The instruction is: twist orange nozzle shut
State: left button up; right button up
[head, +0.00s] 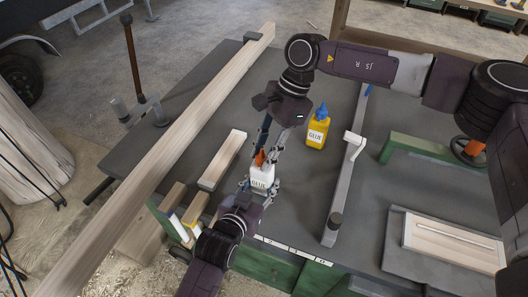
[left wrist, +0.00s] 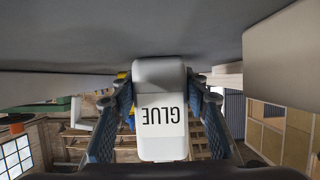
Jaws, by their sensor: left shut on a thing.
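A white glue bottle (head: 262,176) with an orange nozzle (head: 259,157) is upright at the middle of the head view. My left gripper (head: 263,186) comes from below and is shut on the bottle's body. In the left wrist view the white bottle (left wrist: 161,112), with its GLUE label upside down, sits between the two blue-padded fingers; its nozzle is not visible there. My right gripper (head: 266,153) reaches down from above. Its fingers look spread apart, with the orange nozzle between or beside their tips. Contact with the nozzle is not clear.
A yellow glue bottle with a blue cap (head: 317,128) stands right of the right gripper. A grey clamp bar (head: 346,185) lies beyond it. A long plank (head: 170,145) crosses the left, with a short wood block (head: 222,160) nearby. A framed panel (head: 455,240) lies at right.

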jog(key=shift+w, duration=0.2)
jog(key=shift+c, duration=1.1)
